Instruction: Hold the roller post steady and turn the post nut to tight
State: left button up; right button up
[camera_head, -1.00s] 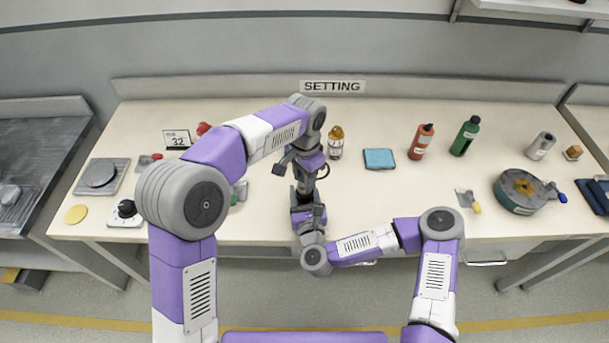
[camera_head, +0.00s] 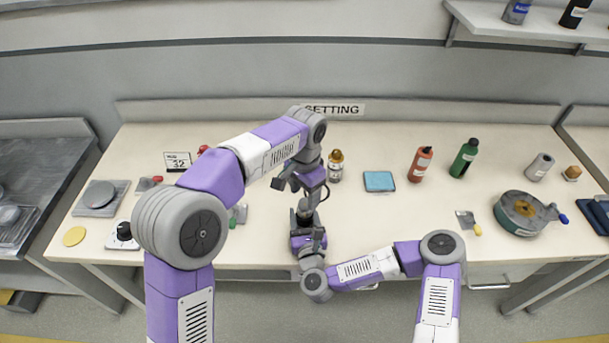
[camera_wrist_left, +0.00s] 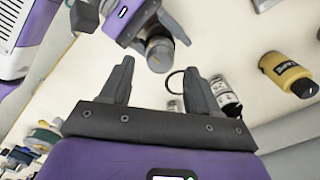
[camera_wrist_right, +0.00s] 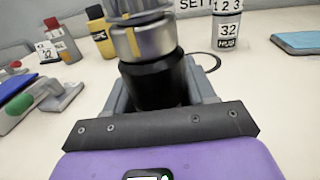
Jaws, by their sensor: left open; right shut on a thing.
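The roller post (camera_wrist_right: 155,82) stands upright on the bench, with a black lower body. A silver ring with a yellow mark, seemingly the post nut (camera_wrist_right: 152,40), sits above it. My right gripper (camera_wrist_right: 155,95) is shut on the black body; it also shows low at the post in the head view (camera_head: 308,232). My left gripper (camera_head: 300,190) is open, above and beside the post top. In the left wrist view its fingers (camera_wrist_left: 158,78) are spread with nothing between them, and the post top (camera_wrist_left: 158,50) is beyond the tips. The nut's thread is hidden.
Red (camera_head: 421,164) and green (camera_head: 464,158) bottles and a round grey-green drum (camera_head: 523,214) are farther right. A scale (camera_head: 100,198) is at left.

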aim_at(305, 202)
pick_arm(q)
notch_tip(305, 202, up, 9)
dwell(0.5)
pick_arm(e)
jog(key=o, duration=1.3)
